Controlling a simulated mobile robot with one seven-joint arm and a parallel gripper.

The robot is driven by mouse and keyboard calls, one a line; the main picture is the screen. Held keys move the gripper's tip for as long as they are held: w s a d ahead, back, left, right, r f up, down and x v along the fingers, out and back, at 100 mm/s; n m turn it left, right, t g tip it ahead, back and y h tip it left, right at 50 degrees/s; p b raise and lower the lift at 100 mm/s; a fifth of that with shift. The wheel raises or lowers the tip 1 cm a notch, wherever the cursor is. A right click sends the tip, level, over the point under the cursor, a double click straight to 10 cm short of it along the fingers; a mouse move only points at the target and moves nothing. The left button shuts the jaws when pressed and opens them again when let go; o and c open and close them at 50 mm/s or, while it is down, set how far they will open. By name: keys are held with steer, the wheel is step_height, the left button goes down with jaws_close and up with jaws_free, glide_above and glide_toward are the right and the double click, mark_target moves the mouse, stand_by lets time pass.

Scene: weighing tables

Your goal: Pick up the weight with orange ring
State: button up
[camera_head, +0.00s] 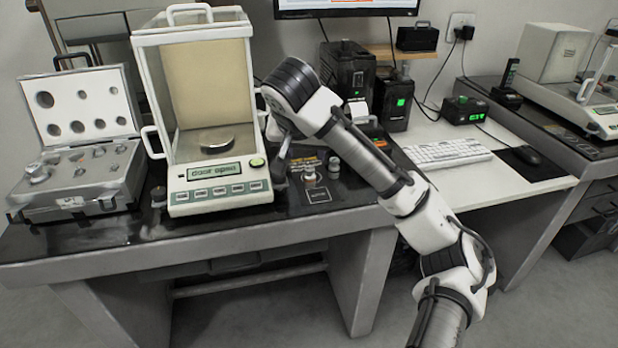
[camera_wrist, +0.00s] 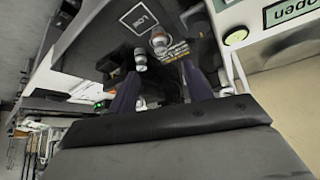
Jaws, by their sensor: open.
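Two small metal weights stand on the dark table right of the balance in the head view, one on a labelled dark mat (camera_head: 318,194) and one beside it. The front weight (camera_head: 310,173) also shows in the wrist view (camera_wrist: 158,42). The other weight (camera_head: 334,167) shows there too (camera_wrist: 140,62). I cannot make out an orange ring on either. My gripper (camera_head: 280,172) hangs beside the balance, left of both weights. In the wrist view its fingers (camera_wrist: 161,72) are apart.
The glass-walled balance (camera_head: 217,192) stands close left of my gripper. An open weight case (camera_head: 125,187) with several weights sits farther left. Black boxes (camera_head: 396,105) stand behind. A keyboard (camera_head: 448,153) lies on the lower white desk to the right.

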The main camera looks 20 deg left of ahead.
mark_target(309, 170)
steer(key=b+x, duration=0.1)
steer(key=x, duration=0.5)
steer(key=shift+a+f, duration=0.15)
steer(key=shift+f, duration=0.1)
steer(key=shift+x, duration=3.1)
steer(key=shift+w+r, duration=0.1)
steer(key=shift+c, duration=0.2)
jaws_close()
steer(key=shift+r, duration=0.1)
